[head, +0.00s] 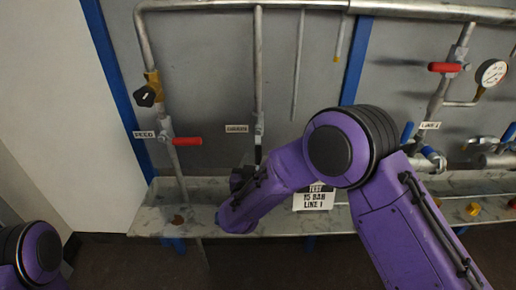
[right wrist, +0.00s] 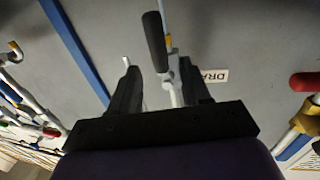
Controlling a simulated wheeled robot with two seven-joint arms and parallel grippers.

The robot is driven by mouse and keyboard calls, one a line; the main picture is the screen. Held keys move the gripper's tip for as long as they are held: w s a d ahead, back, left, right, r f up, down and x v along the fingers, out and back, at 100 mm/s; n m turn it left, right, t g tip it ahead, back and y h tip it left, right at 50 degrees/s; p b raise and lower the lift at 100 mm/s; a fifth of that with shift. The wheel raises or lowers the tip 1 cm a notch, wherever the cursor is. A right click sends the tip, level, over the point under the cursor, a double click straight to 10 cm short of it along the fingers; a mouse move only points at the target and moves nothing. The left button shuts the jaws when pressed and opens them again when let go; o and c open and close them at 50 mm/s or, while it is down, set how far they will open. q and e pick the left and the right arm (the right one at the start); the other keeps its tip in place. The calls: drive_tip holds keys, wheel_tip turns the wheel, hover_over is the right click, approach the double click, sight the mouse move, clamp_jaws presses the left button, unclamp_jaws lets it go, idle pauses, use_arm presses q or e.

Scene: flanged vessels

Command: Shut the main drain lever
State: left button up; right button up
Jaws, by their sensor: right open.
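The drain lever has a black grip (right wrist: 154,40) and a metal valve body (right wrist: 174,72) on a thin vertical pipe. In the head view the black lever (head: 258,154) hangs down in line with its pipe, just right of a small label (head: 237,128). The right wrist view shows the label as "DRA" (right wrist: 214,76), partly hidden by a finger. My right gripper (right wrist: 158,68) is open, with one finger on each side of the lever and valve in the picture; contact is not clear. In the head view my right forearm hides part of this area. My left gripper is out of view.
A red-handled feed valve (head: 187,141) is to the left, with a black knob (head: 146,96) above it. A marble-look shelf (head: 160,222) runs below, with a "TEST" sign (head: 313,198). Another red handle (head: 445,67) and a gauge (head: 491,73) are at upper right.

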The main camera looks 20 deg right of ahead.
sight(258, 153)
drive_tip(key=p+x, duration=0.1)
drive_tip(key=x, duration=0.5)
drive_tip(key=shift+w+d, duration=0.1)
clamp_jaws()
drive_tip(key=shift+f, duration=0.1)
